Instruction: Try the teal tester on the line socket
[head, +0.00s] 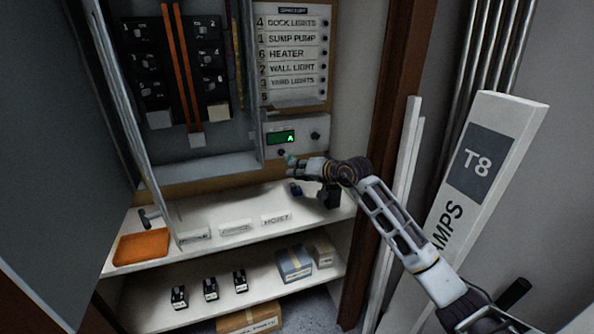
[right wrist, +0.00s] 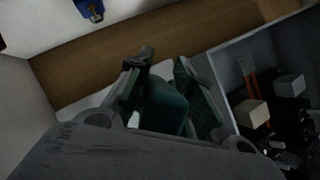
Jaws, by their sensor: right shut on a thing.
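My right gripper (head: 298,166) is shut on the teal tester (head: 290,159), just below the small meter box (head: 298,128) on the back wall. The wrist view shows the teal tester (right wrist: 165,106) between the two fingers. The meter box has a green-lit display reading A (head: 281,138) and a dark round fitting (head: 315,136) at its right. A dark round spot (head: 281,152) on its lower left is close to the tester's tip. I cannot tell which is the line socket, or whether the tester touches it. My left gripper is not in view.
A blue item (head: 295,188) and a black block (head: 330,196) sit on the upper shelf under my right gripper. An orange tray (head: 142,247) is at its left end. The open breaker cabinet (head: 195,150) is left of the meter box. A white T8 lamp carton (head: 487,160) stands at right.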

